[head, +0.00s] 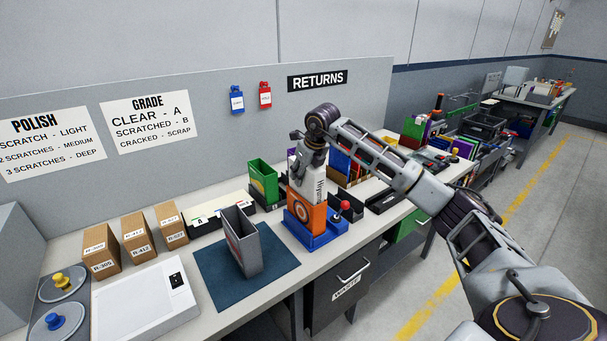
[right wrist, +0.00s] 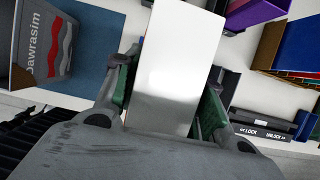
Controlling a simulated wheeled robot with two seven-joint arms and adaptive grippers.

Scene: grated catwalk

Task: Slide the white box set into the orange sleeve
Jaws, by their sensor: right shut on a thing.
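The white box set (head: 308,184) is upright, with dark lettering down its side. My right gripper (head: 311,150) points down and is shut on its upper part. In the right wrist view the white box set (right wrist: 178,65) fills the space between the green-padded fingers (right wrist: 165,95). The orange sleeve (head: 303,218), with a white ring mark, stands in a blue fixture (head: 316,239) with a red-knobbed lever. The box's lower end meets the sleeve's top; how far inside it is, I cannot tell. My left gripper is not in view.
A grey sleeve (head: 242,240) stands on a dark blue mat (head: 215,270) left of the fixture. A green holder (head: 263,181) stands behind. Brown boxes (head: 136,235) and a white panel (head: 140,300) are at left. A LOCK/UNLOCK label (right wrist: 258,131) shows in the wrist view.

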